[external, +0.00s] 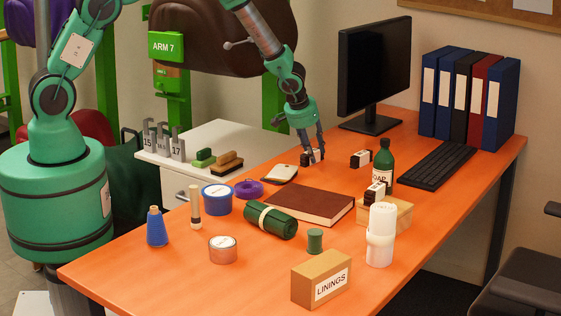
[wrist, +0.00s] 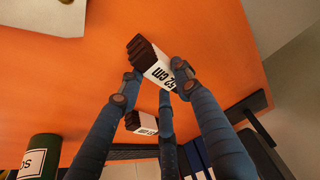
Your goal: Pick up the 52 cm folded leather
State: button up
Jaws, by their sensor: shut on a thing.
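The 52 cm folded leather (wrist: 150,64) is a dark brown folded bundle with a white band printed "52 cm". In the external view it shows as a small dark and white piece (external: 315,156) at the far part of the orange table. My gripper (external: 312,152) points down there, its fingers shut on the bundle. The wrist view shows the fingers (wrist: 155,80) on both sides of the band. I cannot tell whether the bundle touches the table. A similar banded bundle (external: 361,159) lies to the right, its label hard to read in the wrist view (wrist: 142,123).
A third bundle (external: 376,192) sits on a wooden box (external: 398,212) beside the green soap bottle (external: 383,163). A monitor (external: 374,70) stands behind. A brown book (external: 312,205), green roll (external: 271,221) and white cups (external: 381,235) are nearer.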

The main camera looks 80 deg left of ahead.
aim_at(314, 151)
jog(key=shift+r, duration=0.2)
notch_tip(314, 151, up, 3)
jog(key=shift+r+p, duration=0.15)
jog(key=shift+p, duration=0.4)
jog(key=s+d, duration=0.1)
jog(key=s, duration=0.4)
jog(key=s+d+r+b, duration=0.1)
jog(key=s+d, duration=0.1)
jog(key=s, duration=0.3)
jog(key=s+d, duration=0.1)
jog(key=s, duration=0.4)
jog(key=shift+d+r, duration=0.15)
jog(key=shift+d, duration=0.15)
jog(key=shift+s, duration=0.1)
